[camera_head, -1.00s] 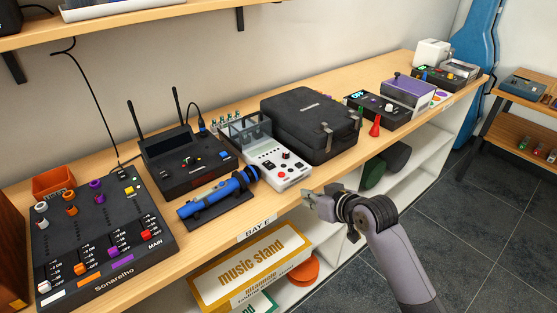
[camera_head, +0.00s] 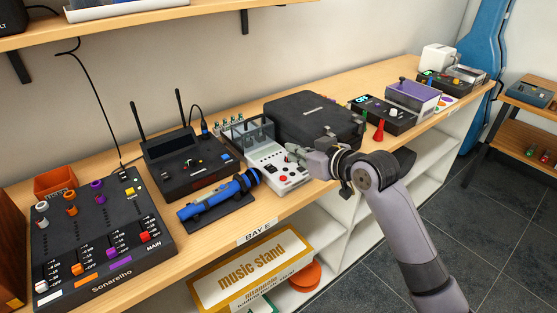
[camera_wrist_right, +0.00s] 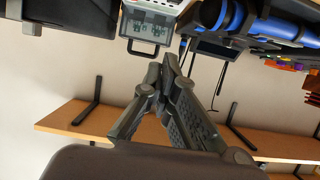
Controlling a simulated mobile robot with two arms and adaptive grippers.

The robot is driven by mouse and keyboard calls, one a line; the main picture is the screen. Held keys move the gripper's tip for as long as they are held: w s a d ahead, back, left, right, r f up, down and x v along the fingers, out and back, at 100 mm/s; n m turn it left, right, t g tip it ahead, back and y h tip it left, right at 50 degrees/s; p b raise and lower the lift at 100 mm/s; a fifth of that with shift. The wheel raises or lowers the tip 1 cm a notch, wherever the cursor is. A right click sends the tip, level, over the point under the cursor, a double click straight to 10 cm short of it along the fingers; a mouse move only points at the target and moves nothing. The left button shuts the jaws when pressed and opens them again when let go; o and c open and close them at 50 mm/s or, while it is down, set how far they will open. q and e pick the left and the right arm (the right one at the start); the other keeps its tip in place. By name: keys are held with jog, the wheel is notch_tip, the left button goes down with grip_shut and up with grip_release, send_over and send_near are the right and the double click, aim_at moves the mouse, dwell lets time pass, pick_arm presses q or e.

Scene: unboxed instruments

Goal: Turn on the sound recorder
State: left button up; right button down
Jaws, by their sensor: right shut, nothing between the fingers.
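The white device (camera_head: 266,156), which looks like the sound recorder, lies on the bench with a clear raised cover at its back, a dark knob and a red button (camera_head: 283,179) on its top face. In the right wrist view, the device (camera_wrist_right: 155,20) shows at the top edge, cover nearest. My right gripper (camera_head: 292,153) is shut and empty over the device's right side, near the knob, which it partly hides. I cannot tell whether it touches. Its closed fingers (camera_wrist_right: 163,66) fill the middle of the wrist view. My left gripper is not in view.
A black case (camera_head: 322,117) stands close on the right. A blue microphone (camera_head: 222,193) on a dark stand and a black receiver with antennas (camera_head: 182,166) are on the left. A mixer (camera_head: 95,228) is farther left. An upper shelf (camera_head: 150,20) overhangs the back.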

send_over(280, 174)
jog(key=f, duration=0.2)
jog(key=shift+w+a+f+p, duration=0.3)
jog(key=shift+a+f+p, duration=0.05)
jog(key=shift+p, duration=0.05)
notch_tip(280, 174, down, 3)
jog(key=shift+r, duration=0.2)
jog(key=shift+s+d+f+p, duration=0.15)
jog(key=shift+f+p, duration=0.2)
jog(key=shift+f, duration=0.4)
jog(key=shift+f, duration=0.15)
jog(key=shift+s+d+f, duration=0.15)
jog(key=shift+f, duration=0.5)
jog(key=shift+r, duration=0.25)
